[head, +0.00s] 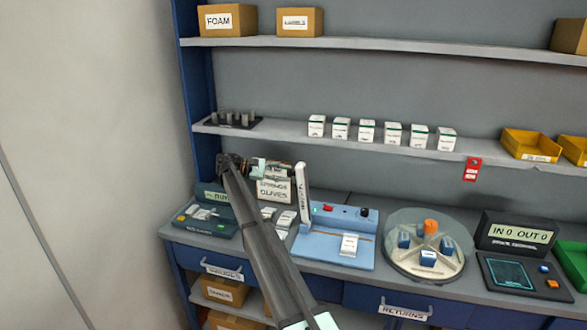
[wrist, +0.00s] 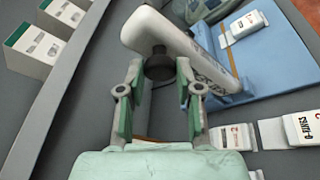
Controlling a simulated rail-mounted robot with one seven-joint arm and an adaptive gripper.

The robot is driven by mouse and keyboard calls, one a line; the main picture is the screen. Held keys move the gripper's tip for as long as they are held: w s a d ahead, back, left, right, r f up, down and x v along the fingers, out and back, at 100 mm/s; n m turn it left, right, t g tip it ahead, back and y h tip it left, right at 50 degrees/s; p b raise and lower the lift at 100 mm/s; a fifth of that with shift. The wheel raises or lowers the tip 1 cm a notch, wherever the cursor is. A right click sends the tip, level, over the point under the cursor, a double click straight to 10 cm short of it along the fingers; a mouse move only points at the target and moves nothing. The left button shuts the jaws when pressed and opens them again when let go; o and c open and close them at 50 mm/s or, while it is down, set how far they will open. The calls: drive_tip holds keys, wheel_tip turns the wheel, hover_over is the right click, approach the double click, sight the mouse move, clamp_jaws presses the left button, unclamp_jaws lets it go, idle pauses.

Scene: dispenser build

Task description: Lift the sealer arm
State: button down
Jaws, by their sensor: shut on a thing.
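The sealer (head: 335,245) has a blue base on the bench. Its white sealer arm (head: 303,188) stands steeply raised at the base's left side. In the wrist view the white arm (wrist: 180,45) runs diagonally, with a black knob (wrist: 158,66) on it. My gripper (wrist: 159,70) has its two green-padded fingers closed on either side of the knob. In the head view my gripper (head: 284,171) is just left of the raised arm, and the grip itself is too small to make out. A white packet (head: 349,245) lies on the sealer's base.
White packets (head: 287,219) lie left of the sealer, near a labelled bin (head: 273,190) and a scale (head: 207,221). A round carousel (head: 400,262) and a display (head: 517,232) stand to the right. A shelf with several white boxes (head: 367,131) runs behind and above.

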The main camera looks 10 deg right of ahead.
drive_tip(key=shift+w+a+f, duration=0.15)
drive_tip(key=shift+a+f, duration=0.05)
idle(0.3)
drive_tip(key=c, duration=0.8)
unclamp_jaws()
drive_tip(key=shift+w+a+f, duration=0.1)
wheel_tip(320, 180, up, 10)
drive_tip(key=shift+r, duration=0.1)
